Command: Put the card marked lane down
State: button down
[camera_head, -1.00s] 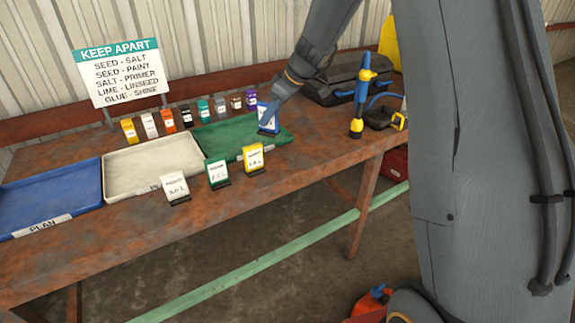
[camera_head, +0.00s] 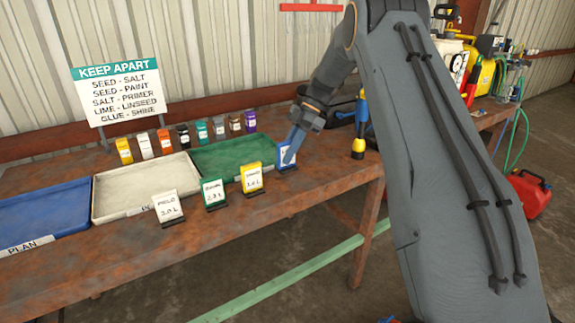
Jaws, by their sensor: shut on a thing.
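My gripper (camera_head: 291,147) is shut on a blue-edged white card (camera_head: 284,160) at the front right of the workbench. The card is upright, at the right end of the row of cards, and its lower edge is at or just above the wood; I cannot tell if it touches. The gripper hides most of its writing; only the start of a word shows. To its left stand a yellow card (camera_head: 252,179), a green card (camera_head: 214,194) and a white card (camera_head: 168,207), each in a dark stand near the front edge.
Behind the cards lie a green tray (camera_head: 225,150), a white tray (camera_head: 120,190) and a blue tray (camera_head: 45,212). Several small coloured containers (camera_head: 183,136) line the back, beside a KEEP APART sign (camera_head: 120,92). A blue and yellow tool (camera_head: 359,130) stands close to the right.

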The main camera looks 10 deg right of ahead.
aim_at(286, 167)
jog(key=shift+f+p, duration=0.55)
jog(key=shift+f, duration=1.55)
jog(key=shift+f, duration=0.15)
jog(key=c, duration=1.8)
grip_release()
jog(key=shift+o, duration=0.2)
jog(key=b+v, duration=0.4)
jog(key=v, duration=0.8)
jog(key=s+a+f+m+h, duration=0.2)
jog(key=s+m, duration=0.5)
jog(key=s, duration=0.5)
jog(key=s+a+f+m+t+h, duration=0.1)
jog(key=s+f+m, duration=0.4)
jog(key=s, duration=0.8)
jog(key=s+a+f+m+t+h, duration=0.1)
jog(key=s+a+f+m+h, duration=0.2)
jog(key=s+m, duration=0.6)
jog(key=s, duration=0.3)
jog(key=shift+s+f+m, duration=0.2)
jog(key=shift+s+m, duration=0.1)
jog(key=shift+s, duration=0.05)
